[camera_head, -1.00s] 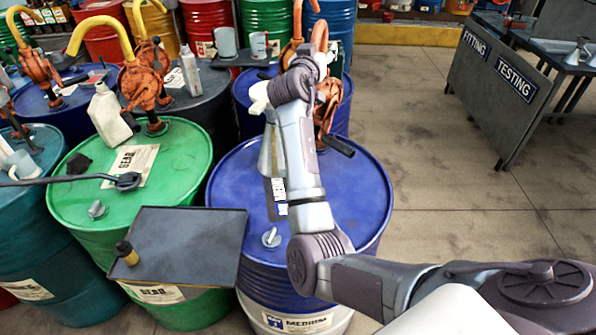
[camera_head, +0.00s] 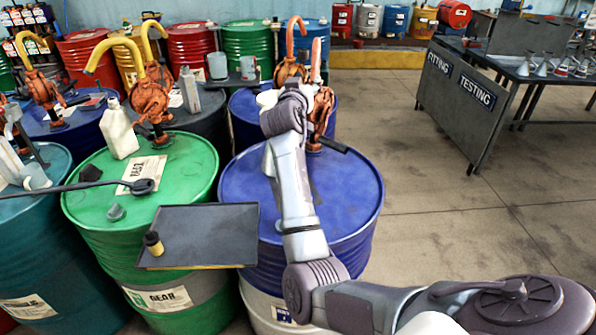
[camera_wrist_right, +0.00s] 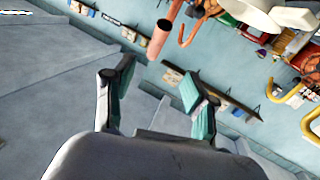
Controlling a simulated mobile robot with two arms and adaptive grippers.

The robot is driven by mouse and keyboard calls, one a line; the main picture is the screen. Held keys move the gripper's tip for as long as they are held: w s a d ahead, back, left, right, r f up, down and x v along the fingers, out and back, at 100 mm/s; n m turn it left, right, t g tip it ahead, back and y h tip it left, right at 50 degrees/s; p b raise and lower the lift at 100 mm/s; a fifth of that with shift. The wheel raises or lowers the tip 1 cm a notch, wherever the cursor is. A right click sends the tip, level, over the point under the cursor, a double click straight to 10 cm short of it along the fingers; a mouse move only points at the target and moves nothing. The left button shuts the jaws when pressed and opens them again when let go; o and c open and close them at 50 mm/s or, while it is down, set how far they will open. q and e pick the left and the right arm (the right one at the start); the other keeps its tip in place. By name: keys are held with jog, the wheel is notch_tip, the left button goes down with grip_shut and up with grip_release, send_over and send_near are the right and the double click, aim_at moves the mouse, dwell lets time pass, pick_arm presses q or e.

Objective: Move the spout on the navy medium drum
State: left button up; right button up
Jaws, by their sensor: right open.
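The navy medium drum (camera_head: 345,195) stands in the middle of the head view, partly covered by my right arm. An orange pump (camera_head: 323,108) is on its top, and its salmon-coloured spout (camera_head: 316,62) rises behind my wrist. In the right wrist view the spout (camera_wrist_right: 159,40) is a pinkish tube just beyond the fingertips. My right gripper (camera_wrist_right: 158,76) is open, with nothing between its fingers. The spout looks apart from both fingers. In the head view my arm hides the fingers. My left gripper is not in view.
A green gear drum (camera_head: 90,210) stands to the left, with a white jug (camera_head: 118,130) on top. A dark tray (camera_head: 205,230) sits at the front between the drums. More pump drums stand behind. Open floor (camera_head: 450,200) lies to the right, before a testing bench (camera_head: 460,95).

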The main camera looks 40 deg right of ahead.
jog(key=s+a+f+n+y, duration=0.1)
jog(key=s+a+f+y, duration=0.1)
jog(key=f, duration=0.8)
jog(key=s+a+f+n+g+y, duration=0.1)
jog(key=s+f, duration=0.3)
jog(key=f, duration=0.6)
jog(key=shift+s+a+n+g+y+b, duration=0.2)
jog(key=shift+a+n+g+y+b, duration=0.15)
jog(key=shift+a+n+y, duration=0.2)
jog(key=shift+a, duration=0.1)
